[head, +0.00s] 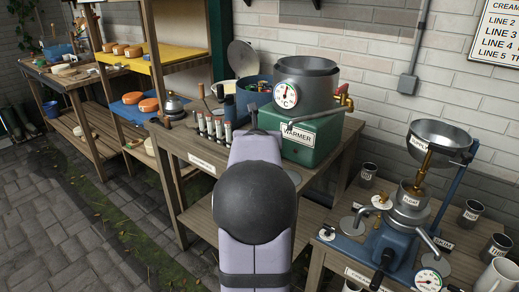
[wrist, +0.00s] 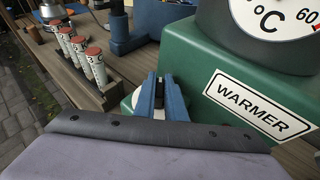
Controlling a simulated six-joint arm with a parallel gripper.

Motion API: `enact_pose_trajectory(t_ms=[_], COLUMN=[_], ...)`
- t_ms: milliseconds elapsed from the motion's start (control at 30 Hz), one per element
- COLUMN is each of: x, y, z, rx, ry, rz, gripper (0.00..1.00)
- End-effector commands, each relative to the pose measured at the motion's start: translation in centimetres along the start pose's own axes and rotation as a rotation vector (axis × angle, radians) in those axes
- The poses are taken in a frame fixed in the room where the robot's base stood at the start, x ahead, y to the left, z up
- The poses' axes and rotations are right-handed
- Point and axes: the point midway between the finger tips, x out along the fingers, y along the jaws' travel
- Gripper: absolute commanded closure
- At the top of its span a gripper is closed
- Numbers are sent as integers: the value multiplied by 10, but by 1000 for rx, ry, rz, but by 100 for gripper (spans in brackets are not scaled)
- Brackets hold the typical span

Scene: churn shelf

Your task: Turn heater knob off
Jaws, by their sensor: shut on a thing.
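The green warmer (head: 318,148) stands on the wooden bench, with a metal pot (head: 308,88) on top. In the wrist view its green front and WARMER label (wrist: 258,106) fill the right side. My gripper (wrist: 163,88) is at the left part of the warmer's front, its two blue fingers close together on a small dark piece, which appears to be the heater knob (wrist: 159,86). A pale round plate (wrist: 136,98) shows partly behind the left finger. The knob's pointing direction is hidden. In the head view my arm covers the knob and most of my gripper.
Several red-capped vials (wrist: 85,55) stand in a row left of my gripper, close by. A blue tub (head: 254,98) sits behind them. The pot's temperature dial (head: 286,95) faces forward. A cream separator (head: 408,190) with cups stands on the right bench.

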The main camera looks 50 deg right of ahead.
Motion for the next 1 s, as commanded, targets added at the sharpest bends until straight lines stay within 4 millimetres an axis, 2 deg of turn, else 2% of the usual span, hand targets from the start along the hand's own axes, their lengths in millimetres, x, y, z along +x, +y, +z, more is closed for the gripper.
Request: enact_pose_trajectory(t_ms=[900, 933, 1000], x=[-7, -7, -7], y=[-1, -1, -1], z=[-6, -6, -6], rx=[-25, -25, -25], ry=[12, 13, 12], rz=[34, 34, 34], gripper=[100, 85, 71])
